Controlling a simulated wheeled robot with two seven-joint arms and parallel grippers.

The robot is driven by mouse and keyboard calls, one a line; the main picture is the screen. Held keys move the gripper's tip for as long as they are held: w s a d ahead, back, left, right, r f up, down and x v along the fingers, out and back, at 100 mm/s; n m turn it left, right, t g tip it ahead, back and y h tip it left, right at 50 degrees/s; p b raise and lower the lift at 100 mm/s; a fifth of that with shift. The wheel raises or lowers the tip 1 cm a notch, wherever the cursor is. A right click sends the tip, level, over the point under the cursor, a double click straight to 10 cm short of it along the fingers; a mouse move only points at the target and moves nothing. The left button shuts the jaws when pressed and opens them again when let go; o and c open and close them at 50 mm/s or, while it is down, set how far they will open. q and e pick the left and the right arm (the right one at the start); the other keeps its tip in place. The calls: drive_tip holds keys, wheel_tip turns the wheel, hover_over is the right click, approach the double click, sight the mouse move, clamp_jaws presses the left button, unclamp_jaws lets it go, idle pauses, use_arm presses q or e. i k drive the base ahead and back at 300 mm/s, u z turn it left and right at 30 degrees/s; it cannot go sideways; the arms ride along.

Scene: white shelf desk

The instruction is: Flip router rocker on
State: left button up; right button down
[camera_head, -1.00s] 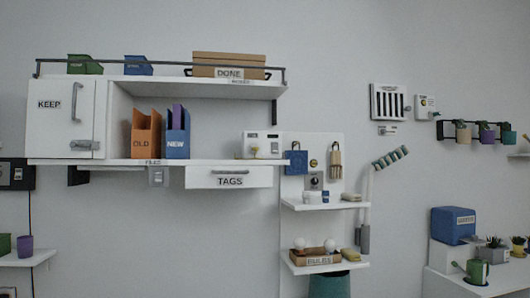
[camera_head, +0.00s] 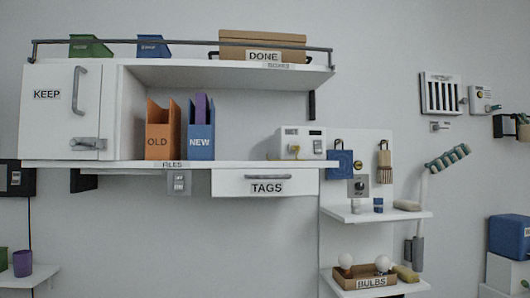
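A small white box (camera_head: 300,140) stands at the right end of the white shelf (camera_head: 240,165), and it looks like the router. Its dark label is too small to read for sure. A small pale switch (camera_head: 317,147) sits on the right of its front face, and I cannot tell its position. A small yellowish thing shows at the box's lower left. Neither of my grippers is in view.
A cabinet marked KEEP (camera_head: 62,108) and orange and blue file holders (camera_head: 160,135) stand left of the box. A TAGS drawer (camera_head: 265,182) hangs below the shelf. A railed upper shelf (camera_head: 215,72) lies above. Small shelves with bulbs (camera_head: 365,270) are lower right.

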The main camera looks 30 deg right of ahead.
sight(318, 150)
drive_tip(key=z, duration=0.25)
drive_tip(key=i, duration=1.1)
drive_tip(key=z, duration=0.75)
